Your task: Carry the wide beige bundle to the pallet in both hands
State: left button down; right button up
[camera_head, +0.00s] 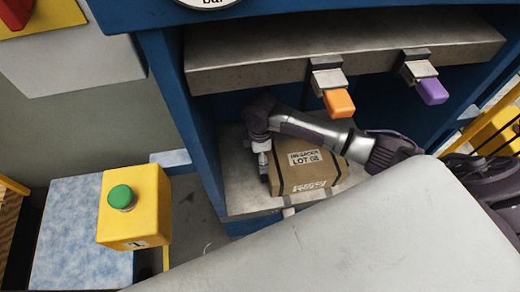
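A brown-beige block-shaped bundle (307,176) with a white "LOT" label on it sits on a grey shelf inside the blue machine frame. My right arm comes in from the right and passes over the bundle's far side. My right gripper (264,176) points down at the bundle's left end, touching it or very close. Its fingers are small and partly hidden, so I cannot tell whether they are open or shut. My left gripper is not in view. No pallet can be made out in this view.
The grey shelf (240,193) has a little bare room left of the bundle. A grey beam (260,66) with orange (339,102) and purple (432,91) handles hangs above. A blue post (185,110) stands at left, near a yellow box with a green button (121,197).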

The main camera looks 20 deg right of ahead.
jog(key=shift+r, duration=1.5)
